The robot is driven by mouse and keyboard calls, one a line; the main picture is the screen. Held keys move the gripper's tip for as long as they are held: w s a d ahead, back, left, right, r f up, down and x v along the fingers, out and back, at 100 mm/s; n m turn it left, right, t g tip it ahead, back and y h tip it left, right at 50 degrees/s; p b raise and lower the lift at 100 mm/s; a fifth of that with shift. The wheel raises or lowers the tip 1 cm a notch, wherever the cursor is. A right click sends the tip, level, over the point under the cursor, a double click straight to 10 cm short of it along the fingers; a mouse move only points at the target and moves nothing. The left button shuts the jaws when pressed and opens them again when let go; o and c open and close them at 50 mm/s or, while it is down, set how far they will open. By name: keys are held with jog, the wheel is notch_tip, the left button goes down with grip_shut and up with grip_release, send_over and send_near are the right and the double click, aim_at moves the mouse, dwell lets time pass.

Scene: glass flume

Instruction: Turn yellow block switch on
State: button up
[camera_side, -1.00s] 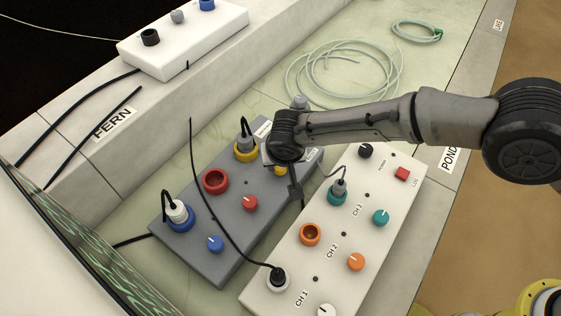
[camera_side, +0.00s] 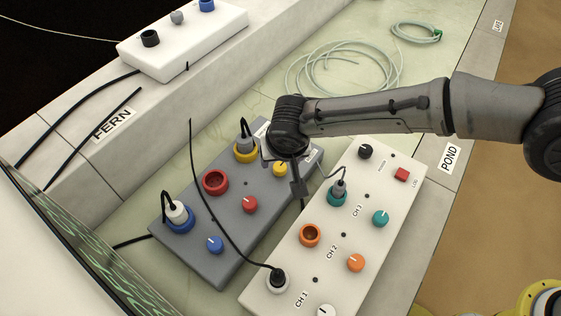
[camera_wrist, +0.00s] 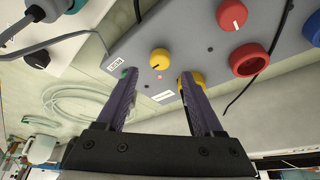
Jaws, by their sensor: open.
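A yellow knob (camera_side: 280,168) with a pale mark sits near the far end of the grey block (camera_side: 215,262). In the wrist view the knob (camera_wrist: 160,58) lies just beyond my fingertips, roughly centred between them. My gripper (camera_side: 297,187) is open and empty, pointing down beside the knob; the side view shows it just right of the knob. A yellow socket ring (camera_side: 246,156) with a grey plug stands to the knob's left. In the wrist view my right finger partly covers that ring (camera_wrist: 199,79). A small red light (camera_wrist: 159,77) shows near the knob.
The grey block also has a red knob (camera_side: 250,204), a blue knob (camera_side: 215,244) and a red socket (camera_side: 215,182). A white block (camera_side: 270,300) with knobs and sockets lies close on the right. A black cable (camera_side: 215,220) crosses the grey block. A coiled hose (camera_side: 345,70) lies behind.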

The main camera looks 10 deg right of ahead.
jog(key=v, duration=0.9)
jog(key=shift+w+f, duration=0.1)
